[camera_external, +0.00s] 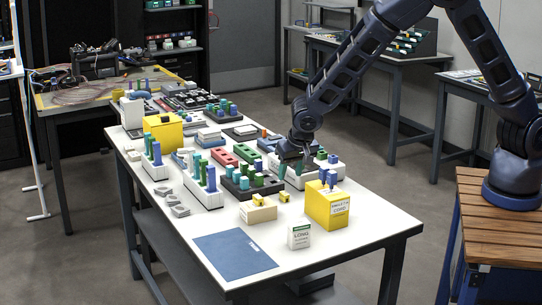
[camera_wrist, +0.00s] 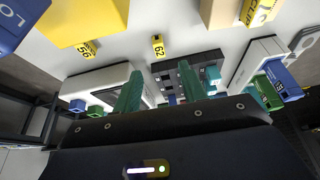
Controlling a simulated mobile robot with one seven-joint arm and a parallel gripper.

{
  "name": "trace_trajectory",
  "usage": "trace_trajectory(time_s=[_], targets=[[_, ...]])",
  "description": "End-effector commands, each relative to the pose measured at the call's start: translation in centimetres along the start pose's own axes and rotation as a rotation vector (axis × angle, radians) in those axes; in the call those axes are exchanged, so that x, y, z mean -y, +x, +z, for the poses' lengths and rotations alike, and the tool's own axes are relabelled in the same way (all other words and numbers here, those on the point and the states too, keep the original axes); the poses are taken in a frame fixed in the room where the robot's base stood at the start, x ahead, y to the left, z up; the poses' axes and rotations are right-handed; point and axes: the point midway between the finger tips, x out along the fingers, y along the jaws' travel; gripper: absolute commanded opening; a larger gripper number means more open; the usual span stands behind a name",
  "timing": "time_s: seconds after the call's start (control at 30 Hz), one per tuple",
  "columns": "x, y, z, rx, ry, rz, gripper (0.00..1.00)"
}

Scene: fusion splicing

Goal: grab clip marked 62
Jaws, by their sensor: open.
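The small yellow clip marked 62 (camera_wrist: 158,46) lies on the white table top, upper middle of the wrist view, with its number upside down. A small yellow clip beside the beige block (camera_external: 284,197) in the external view appears to be the same one. My gripper (camera_external: 290,170) is low over the table behind it. In the wrist view its two teal fingers (camera_wrist: 160,85) stand wide apart and empty, with the clip beyond their tips. Another yellow clip marked 56 (camera_wrist: 87,50) lies to the left, next to a yellow box.
The yellow box (camera_external: 328,205) stands right of the clip. The beige block (camera_external: 258,211) carries another yellow clip. A dark tray with pegs (camera_wrist: 203,80) is beneath my fingers, with white holders either side. The blue mat (camera_external: 234,254) and white LONG box (camera_external: 299,237) are at the front.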

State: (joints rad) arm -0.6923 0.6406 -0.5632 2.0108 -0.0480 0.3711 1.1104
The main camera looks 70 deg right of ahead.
Motion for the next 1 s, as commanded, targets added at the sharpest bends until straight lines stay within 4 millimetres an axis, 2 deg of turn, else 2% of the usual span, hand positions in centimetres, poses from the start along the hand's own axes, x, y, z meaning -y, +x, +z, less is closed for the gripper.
trace_trajectory(time_s=[0.13,0.47,0.7,0.8,1.0], targets=[[-0.1,2.3,0.0,0.001,0.001,0.003,0.42],[-0.1,4.7,0.0,0.001,0.000,0.001,0.42],[-0.1,8.0,0.0,0.001,-0.001,0.003,0.42],[-0.1,8.6,0.1,0.001,-0.001,0.001,0.42],[-0.1,8.6,0.1,0.001,0.000,0.000,0.42]])
